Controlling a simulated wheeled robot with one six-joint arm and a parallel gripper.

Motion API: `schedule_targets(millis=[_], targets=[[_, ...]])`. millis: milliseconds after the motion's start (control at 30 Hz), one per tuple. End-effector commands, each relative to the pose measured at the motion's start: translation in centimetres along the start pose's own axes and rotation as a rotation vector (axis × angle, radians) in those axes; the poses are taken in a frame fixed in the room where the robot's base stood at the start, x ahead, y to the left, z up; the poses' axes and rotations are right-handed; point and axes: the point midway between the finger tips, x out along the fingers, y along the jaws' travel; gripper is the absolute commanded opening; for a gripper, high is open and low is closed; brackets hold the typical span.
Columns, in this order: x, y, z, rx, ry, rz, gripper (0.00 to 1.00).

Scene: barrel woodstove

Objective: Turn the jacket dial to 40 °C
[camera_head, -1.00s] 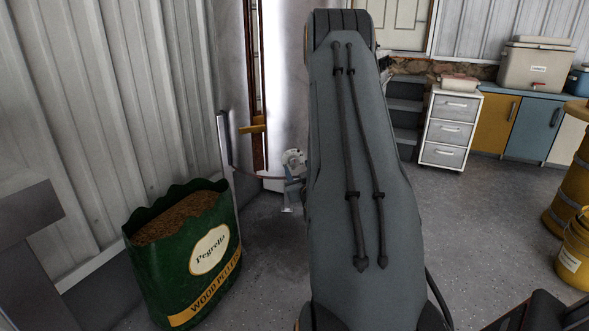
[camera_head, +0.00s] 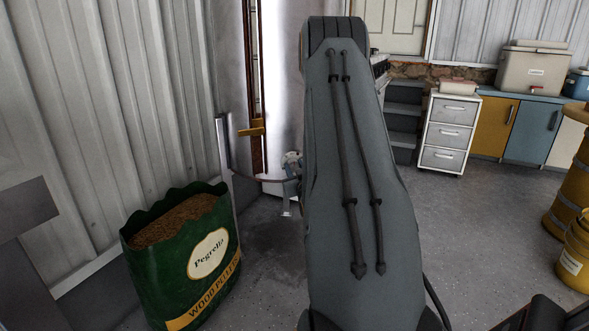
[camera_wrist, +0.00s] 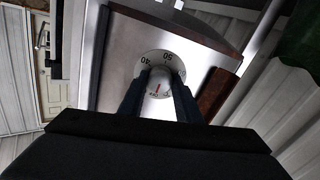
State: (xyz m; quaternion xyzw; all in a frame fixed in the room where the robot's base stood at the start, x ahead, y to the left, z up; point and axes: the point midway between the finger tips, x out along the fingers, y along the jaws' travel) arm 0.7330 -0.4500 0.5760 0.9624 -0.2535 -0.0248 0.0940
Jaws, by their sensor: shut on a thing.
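The jacket dial (camera_wrist: 160,64) is a pale round disc with dark numbers on a metal panel in the wrist view. A 40 shows at its upper left and a 50 at its top. A round knob with a short red mark stands at its middle. My gripper (camera_wrist: 160,84) is shut on this knob, one dark finger at each side. The fingers hide the dial's lower left and right parts. Which number the red mark stands for I cannot tell. In the head view my arm covers most of this area.
A green pellet sack (camera_head: 190,250) stands open at the left, by the corrugated wall. A tall shiny metal cylinder (camera_head: 285,75) rises behind my arm. A white drawer unit (camera_head: 447,133) and yellow containers (camera_head: 573,250) are at the right, with clear floor between.

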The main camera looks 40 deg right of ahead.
Motion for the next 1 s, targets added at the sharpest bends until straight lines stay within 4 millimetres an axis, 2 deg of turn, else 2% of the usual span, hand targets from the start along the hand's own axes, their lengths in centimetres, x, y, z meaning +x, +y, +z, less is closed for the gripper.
schedule_targets(millis=[367, 1000], targets=[[-0.08, 0.08, -0.07, 0.124, -0.002, 0.0, 0.08], [-0.13, 0.15, -0.09, 0.707, -0.002, 0.002, 0.08]])
